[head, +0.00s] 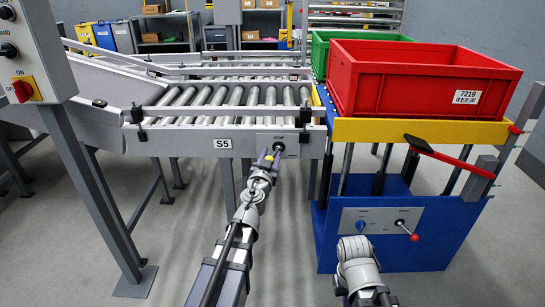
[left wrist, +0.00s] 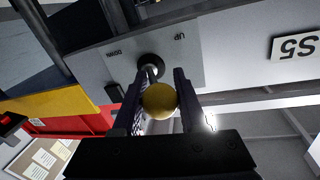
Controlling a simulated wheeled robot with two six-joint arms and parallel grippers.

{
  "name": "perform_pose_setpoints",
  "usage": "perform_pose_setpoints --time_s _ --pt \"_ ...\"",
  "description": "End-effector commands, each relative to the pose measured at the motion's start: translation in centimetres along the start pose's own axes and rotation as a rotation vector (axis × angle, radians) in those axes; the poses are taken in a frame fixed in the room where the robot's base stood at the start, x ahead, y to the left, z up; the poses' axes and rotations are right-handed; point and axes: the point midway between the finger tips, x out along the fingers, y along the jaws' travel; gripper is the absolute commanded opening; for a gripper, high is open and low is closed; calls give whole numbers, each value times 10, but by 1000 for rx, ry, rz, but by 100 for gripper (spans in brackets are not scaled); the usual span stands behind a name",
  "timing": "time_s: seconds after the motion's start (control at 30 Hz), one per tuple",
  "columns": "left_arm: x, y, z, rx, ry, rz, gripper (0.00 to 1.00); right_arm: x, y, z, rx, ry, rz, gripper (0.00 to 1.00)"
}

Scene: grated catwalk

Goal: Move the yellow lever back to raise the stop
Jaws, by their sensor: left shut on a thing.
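The yellow lever is a yellow ball knob (left wrist: 160,100) on a short stem from a dark round pivot (left wrist: 150,66). Its grey plate (left wrist: 185,62) is marked UP and DOWN. In the head view the plate (head: 290,138) is on the side of the roller conveyor, right of the S5 label. My left gripper (head: 269,157) reaches it from the front. In the left wrist view its two dark fingers (left wrist: 160,104) are shut on the yellow knob, one on each side. I cannot make out the stop for sure. My right arm shows at the bottom, but its gripper does not.
A blue lift table (head: 425,240) with a red-knobbed lever (head: 414,237) stands to the right. It bears a red crate (head: 425,85) and, behind it, a green crate (head: 360,42). The conveyor (head: 225,100) crosses the middle. A control box (head: 30,50) on a post is at left.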

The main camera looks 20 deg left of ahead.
Motion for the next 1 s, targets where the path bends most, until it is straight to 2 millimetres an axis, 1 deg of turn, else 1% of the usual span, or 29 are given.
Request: perform_pose_setpoints --time_s 0.3,0.67,0.7,0.93,1.0 --pt "1 -2 0 0 10 50 0 0 0 0 0 0 0 0" --pt "2 -2 0 -1 10 52 0 0 0 0 0 0 0 0" --pt "2 -2 0 -1 10 52 45 0 0 0 0 0 0 0" --pt "1 -2 0 -1 10 52 71 0 0 0 0 0 0 0" --pt "1 -2 0 0 10 52 71 0 0 0 0 0 0 0"
